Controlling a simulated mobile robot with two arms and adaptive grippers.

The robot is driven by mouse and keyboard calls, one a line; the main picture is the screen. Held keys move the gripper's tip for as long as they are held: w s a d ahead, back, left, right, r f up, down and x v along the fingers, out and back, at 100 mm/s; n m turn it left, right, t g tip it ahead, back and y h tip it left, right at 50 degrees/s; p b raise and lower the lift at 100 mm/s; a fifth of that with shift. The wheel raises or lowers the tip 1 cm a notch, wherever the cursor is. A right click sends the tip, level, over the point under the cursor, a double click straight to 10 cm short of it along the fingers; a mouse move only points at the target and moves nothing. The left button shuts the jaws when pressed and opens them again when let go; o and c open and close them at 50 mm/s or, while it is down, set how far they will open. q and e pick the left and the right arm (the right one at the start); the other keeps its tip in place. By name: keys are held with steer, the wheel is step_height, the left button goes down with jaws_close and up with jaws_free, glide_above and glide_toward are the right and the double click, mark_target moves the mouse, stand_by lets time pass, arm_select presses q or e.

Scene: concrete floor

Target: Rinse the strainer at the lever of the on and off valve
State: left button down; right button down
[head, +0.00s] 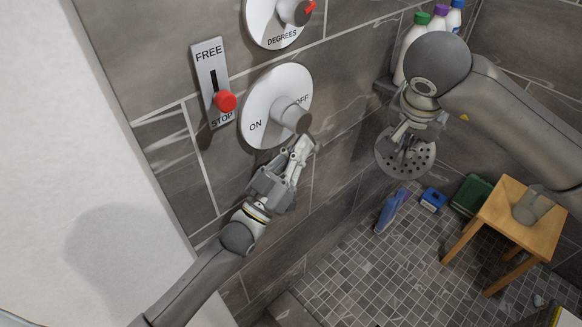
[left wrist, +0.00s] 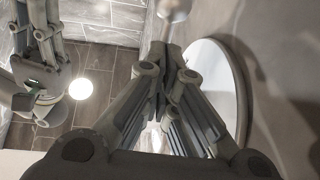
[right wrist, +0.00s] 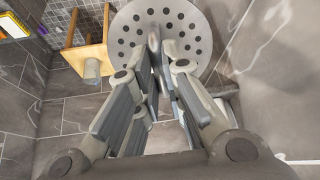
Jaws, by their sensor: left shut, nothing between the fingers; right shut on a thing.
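The strainer (head: 405,160) is a round grey disc with several holes, hanging in the air at the right in the head view. My right gripper (head: 408,140) is shut on it; in the right wrist view the perforated disc (right wrist: 190,22) lies just beyond the fingertips (right wrist: 155,45). The on and off valve (head: 268,85) is a white round plate on the tiled wall, with a grey lever (head: 293,116) pointing out to the lower right. My left gripper (head: 303,145) is shut and empty just below the lever. In the left wrist view the lever (left wrist: 175,8) shows beyond its fingertips; contact is unclear.
A red stop slider (head: 225,101) and a degrees dial (head: 272,20) are on the same wall. Bottles (head: 417,40) stand on a corner ledge behind my right arm. A wooden stool (head: 520,222), blue bottle (head: 391,210) and green box (head: 470,195) are on the mosaic floor.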

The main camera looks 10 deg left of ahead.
mark_target(399, 165)
step_height(399, 165, down, 5)
steer(key=b, duration=0.3)
steer(key=shift+b, duration=0.4)
arm_select(q)
steer(key=shift+w+d+r+n+t+h+b, duration=0.1)
steer(key=shift+w+d+n+t+h+b, duration=0.15)
steer(key=shift+t, duration=0.35)
steer(key=shift+w+d+r+n+t+h+b, duration=0.15)
steer(key=shift+w+t+b, duration=0.15)
steer(key=shift+t, duration=0.3)
arm_select(e)
steer(key=shift+f, duration=0.55)
